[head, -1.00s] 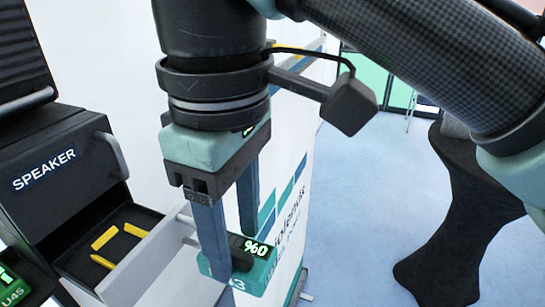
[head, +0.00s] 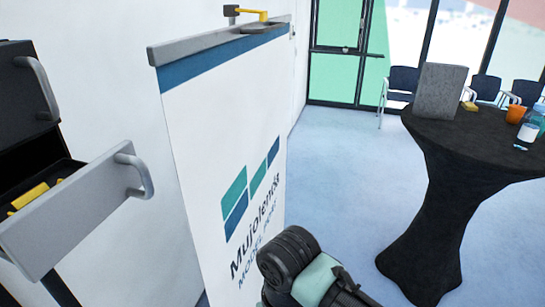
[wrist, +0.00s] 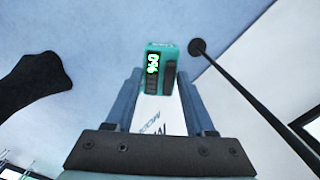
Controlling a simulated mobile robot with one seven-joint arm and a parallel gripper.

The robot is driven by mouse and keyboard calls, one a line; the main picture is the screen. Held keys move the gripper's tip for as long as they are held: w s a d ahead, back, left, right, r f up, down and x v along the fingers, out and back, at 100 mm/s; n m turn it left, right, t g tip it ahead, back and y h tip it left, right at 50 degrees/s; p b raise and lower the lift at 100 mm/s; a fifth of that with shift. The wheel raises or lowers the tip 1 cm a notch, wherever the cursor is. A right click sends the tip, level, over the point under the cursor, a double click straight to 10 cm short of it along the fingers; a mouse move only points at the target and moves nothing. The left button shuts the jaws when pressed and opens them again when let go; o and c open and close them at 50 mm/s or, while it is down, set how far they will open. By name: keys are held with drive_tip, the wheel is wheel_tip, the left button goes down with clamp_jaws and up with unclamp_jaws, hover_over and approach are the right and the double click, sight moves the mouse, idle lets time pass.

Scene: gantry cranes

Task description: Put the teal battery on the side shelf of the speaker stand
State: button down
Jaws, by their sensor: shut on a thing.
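My gripper (wrist: 160,84) is shut on the teal battery (wrist: 166,50) in the wrist view. The battery has a dark ribbed grip and a green lit "%0" display, and it sticks out beyond the fingertips. In the head view only part of my arm shows at the bottom middle; the fingers and battery are out of frame. The dark speaker stand (head: 22,92) is cut off at the left edge of the head view. Its grey-fronted drawer (head: 75,212) stands open with yellow pieces (head: 30,196) inside. I cannot make out its side shelf.
A white banner (head: 205,135) stands right of the drawer. A black-draped round table (head: 440,190) holds a grey block (head: 440,92), an orange cup (head: 515,114) and a bottle (head: 530,126). A thin black pole (wrist: 245,92) crosses the wrist view's right side. Blue floor between banner and table is clear.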

drive_tip(key=s+a+f+m+b, duration=0.1)
drive_tip(key=s+f+b, duration=0.1)
drive_tip(key=f, duration=0.6)
drive_tip(key=s+a+f+m+b, duration=0.1)
drive_tip(key=s+f+m+b, duration=0.1)
drive_tip(key=f, duration=0.7)
drive_tip(key=shift+a+f, duration=0.15)
drive_tip(key=shift+f, duration=0.05)
drive_tip(key=shift+s, duration=0.1)
